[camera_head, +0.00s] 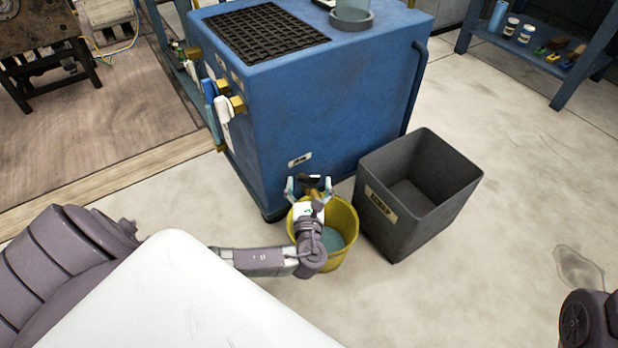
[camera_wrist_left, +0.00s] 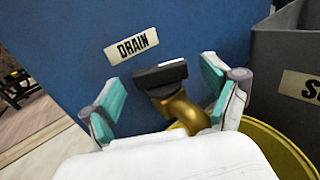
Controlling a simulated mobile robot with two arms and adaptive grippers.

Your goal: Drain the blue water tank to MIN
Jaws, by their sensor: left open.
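The blue water tank (camera_head: 320,110) stands in the middle of the head view, with a black grille on top. A MIN mark is not visible. My right gripper is not in view.
A dark grey open bin (camera_head: 440,215) stands close to the right of the bucket and tank. Brass fittings (camera_head: 237,104) stick out at the tank's left side. A blue shelf (camera_head: 540,50) is at the back right. The floor to the right is clear apart from a wet-looking patch (camera_head: 578,270).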

